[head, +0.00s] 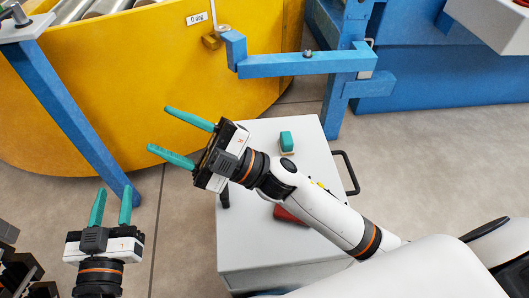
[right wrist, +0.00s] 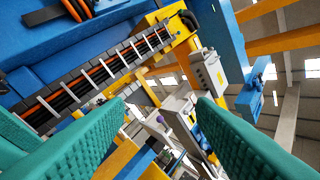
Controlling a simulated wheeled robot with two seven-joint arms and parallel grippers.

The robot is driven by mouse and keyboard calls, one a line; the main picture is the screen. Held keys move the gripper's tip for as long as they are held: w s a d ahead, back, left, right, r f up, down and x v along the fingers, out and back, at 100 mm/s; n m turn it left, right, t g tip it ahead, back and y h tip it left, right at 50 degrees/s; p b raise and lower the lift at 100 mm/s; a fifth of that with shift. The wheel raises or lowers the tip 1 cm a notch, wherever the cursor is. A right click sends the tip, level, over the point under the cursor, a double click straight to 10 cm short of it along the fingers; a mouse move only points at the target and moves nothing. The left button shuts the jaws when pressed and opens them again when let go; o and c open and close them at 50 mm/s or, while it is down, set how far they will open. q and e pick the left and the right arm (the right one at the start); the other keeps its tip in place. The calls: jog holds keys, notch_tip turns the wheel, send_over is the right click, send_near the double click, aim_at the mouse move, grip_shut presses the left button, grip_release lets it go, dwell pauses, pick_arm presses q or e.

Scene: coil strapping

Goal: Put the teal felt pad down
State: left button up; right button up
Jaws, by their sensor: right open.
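A small teal block with a pale underside, which looks like the teal felt pad (head: 286,141), sits on the white cart top (head: 255,262) near its far edge. No gripper touches it. My right gripper (head: 159,129) is open and empty, its teal fingers pointing left toward the yellow curved wall, off to the left of the cart. The right wrist view shows its two teal ribbed fingers (right wrist: 160,128) wide apart with nothing between them. My left gripper (head: 114,191) is at the lower left over the floor, its teal fingers apart and empty.
A red object (head: 290,215) lies on the cart, partly hidden by my right arm. The cart has a black handle (head: 347,173) on its right. A yellow curved wall (head: 130,110) and blue beams (head: 305,64) stand behind. Bare floor lies right of the cart.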

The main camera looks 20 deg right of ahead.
jog(key=d+f+m+t+h, duration=0.4)
jog(key=d+m+h, duration=0.3)
jog(key=m+h, duration=0.2)
jog(key=d+f+m+t+h, duration=0.4)
jog(key=d+f+m+h, duration=0.3)
jog(key=m, duration=0.5)
jog(key=h, duration=0.2)
jog(key=shift+s+d+f+h, duration=0.15)
jog(key=shift+s+d+h, duration=0.05)
jog(key=shift+h, duration=0.1)
jog(key=shift+s, duration=0.1)
